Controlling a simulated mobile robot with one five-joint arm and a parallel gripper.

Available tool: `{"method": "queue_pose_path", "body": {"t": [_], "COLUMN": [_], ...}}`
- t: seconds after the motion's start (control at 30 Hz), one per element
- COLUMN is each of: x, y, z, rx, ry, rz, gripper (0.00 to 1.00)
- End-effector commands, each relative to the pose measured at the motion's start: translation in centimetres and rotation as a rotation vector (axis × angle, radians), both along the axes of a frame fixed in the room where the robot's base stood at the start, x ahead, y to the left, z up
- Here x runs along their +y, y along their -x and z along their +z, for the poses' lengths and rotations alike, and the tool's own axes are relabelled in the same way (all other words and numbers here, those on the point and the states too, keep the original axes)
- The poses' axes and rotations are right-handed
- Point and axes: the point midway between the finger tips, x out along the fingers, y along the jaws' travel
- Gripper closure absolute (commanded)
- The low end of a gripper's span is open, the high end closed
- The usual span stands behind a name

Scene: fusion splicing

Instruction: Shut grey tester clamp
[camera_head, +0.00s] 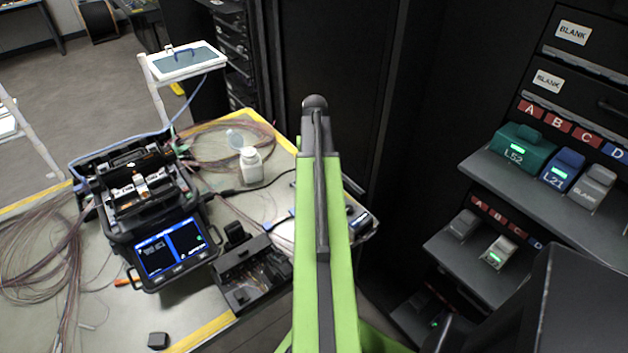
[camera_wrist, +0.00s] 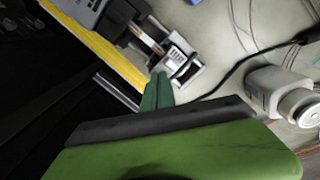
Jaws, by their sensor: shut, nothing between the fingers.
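The grey tester (camera_wrist: 108,14) lies near the yellow-edged side of the table, at the top of the wrist view. Its clamp end (camera_wrist: 178,62) has pale grey blocks and a brownish strip leading to it; I cannot tell whether the clamp is open or shut. My gripper (camera_wrist: 160,77) has its green fingers together, with nothing between them. The fingertips are just beside the clamp end; whether they touch it is unclear. In the head view the tester (camera_head: 361,220) shows only partly, right of my green arm, which hides the gripper and the clamp.
A white bottle (camera_wrist: 280,92) stands right of my gripper, and a black cable (camera_wrist: 262,58) runs between. A shelf rack (camera_head: 545,175) with coloured cassettes stands right.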

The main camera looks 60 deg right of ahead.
Motion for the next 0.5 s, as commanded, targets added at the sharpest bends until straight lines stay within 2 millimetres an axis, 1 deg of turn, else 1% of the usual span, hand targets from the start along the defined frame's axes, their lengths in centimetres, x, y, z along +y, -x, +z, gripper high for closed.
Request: {"method": "queue_pose_path", "body": {"t": [0.03, 0.1, 0.5], "x": [-0.1, -0.2, -0.9], "y": [0.0, 0.0, 0.2], "z": [1.0, 1.9, 5.9], "rx": [0.0, 0.0, 0.0], "ry": [0.0, 0.0, 0.0], "rz": [0.0, 0.0, -0.001], "gripper": [1.0, 1.0, 1.0]}}
